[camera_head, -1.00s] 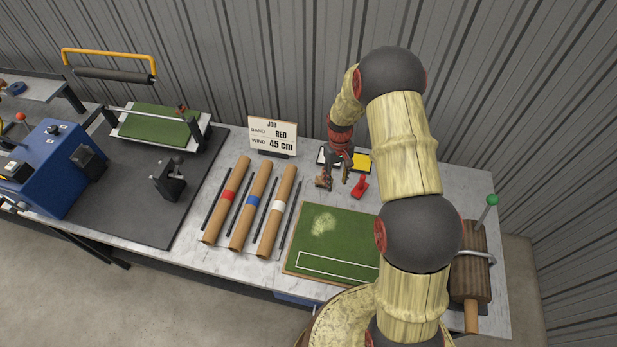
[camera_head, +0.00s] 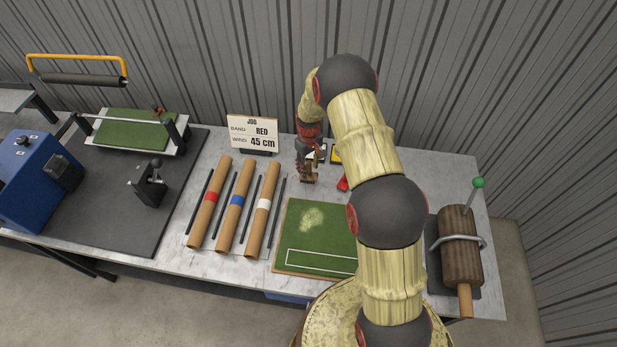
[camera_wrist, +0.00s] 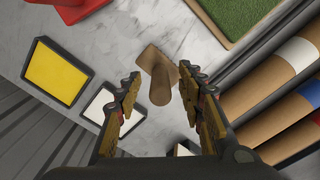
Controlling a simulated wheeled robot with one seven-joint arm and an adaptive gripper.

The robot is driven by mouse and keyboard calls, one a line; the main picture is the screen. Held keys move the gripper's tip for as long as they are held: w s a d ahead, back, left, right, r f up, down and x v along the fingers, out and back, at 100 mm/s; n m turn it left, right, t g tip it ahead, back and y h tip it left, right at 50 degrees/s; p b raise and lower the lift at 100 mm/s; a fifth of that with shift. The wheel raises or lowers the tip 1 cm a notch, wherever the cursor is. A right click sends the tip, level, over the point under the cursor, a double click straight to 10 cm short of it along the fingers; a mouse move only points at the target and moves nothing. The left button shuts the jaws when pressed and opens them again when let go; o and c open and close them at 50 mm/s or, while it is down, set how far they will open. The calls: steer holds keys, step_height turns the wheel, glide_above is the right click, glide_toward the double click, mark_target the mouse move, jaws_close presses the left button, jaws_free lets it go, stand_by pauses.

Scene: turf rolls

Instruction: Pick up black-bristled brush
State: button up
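The brush (camera_head: 309,178) appears as a brown wooden block with a rounded handle, standing on the bench behind the green turf board. In the wrist view its handle (camera_wrist: 160,86) points up toward the camera, between my fingers. Its bristles are hidden, so I cannot see their colour. My gripper (camera_head: 309,162) is directly above and around the brush, pointing down. In the wrist view my gripper (camera_wrist: 163,86) is open, with one finger on each side of the handle and visible gaps between.
A red object (camera_head: 343,184), a yellow pad (camera_wrist: 57,73) and a white pad (camera_wrist: 100,108) lie close by. The turf board (camera_head: 318,265) is in front. Cardboard tubes with bands (camera_head: 233,212) lie to the left, and a job sign (camera_head: 252,133) stands behind them.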

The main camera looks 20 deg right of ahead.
steer(key=shift+f, duration=0.55)
steer(key=shift+c, duration=0.7)
steer(key=c, duration=0.8)
jaws_close()
